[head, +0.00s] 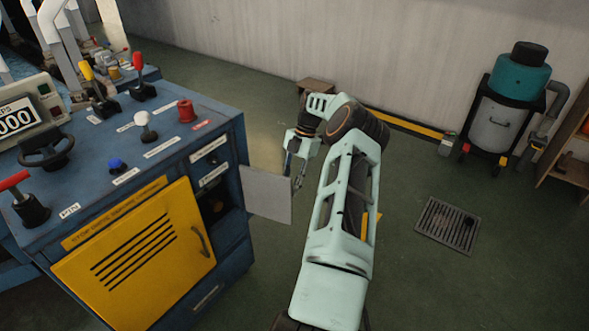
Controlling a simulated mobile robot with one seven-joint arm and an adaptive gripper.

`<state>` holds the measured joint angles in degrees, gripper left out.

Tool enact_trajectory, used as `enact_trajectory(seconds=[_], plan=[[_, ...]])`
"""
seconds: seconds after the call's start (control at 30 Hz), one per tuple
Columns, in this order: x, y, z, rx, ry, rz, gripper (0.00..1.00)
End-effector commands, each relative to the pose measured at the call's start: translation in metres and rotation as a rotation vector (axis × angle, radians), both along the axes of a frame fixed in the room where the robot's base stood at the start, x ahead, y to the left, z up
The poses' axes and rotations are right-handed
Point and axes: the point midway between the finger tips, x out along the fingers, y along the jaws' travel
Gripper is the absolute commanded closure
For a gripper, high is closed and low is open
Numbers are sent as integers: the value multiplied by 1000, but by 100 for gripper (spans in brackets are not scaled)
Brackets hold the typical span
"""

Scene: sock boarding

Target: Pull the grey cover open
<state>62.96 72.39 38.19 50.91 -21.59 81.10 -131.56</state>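The grey cover (266,195) is a flat, plain light-grey panel at the right corner of the blue machine cabinet (238,255). It stands out from the cabinet to the right, and a dark recess (214,201) shows to its left. My gripper (297,180) is at the cover's right edge, with its fingers pointing down. One finger shows near the upper right corner of the cover. I cannot tell whether the fingers touch the cover or are closed on it.
A yellow vented door (142,258) with a handle is on the cabinet front. Levers, knobs and a black handwheel (45,147) stand on its top. A floor grate (447,226) and a teal-topped vacuum (508,105) are at right. Green floor lies open between.

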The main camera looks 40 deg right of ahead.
Motion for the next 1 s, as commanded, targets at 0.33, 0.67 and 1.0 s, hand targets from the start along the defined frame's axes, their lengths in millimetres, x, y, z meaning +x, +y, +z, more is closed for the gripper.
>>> enact_trajectory(seconds=[0.33,0.67,1.0], plan=[[3,-27,64,-1,-2,-1,74],[3,-34,83,1,0,1,74],[3,-34,84,1,0,0,74]])
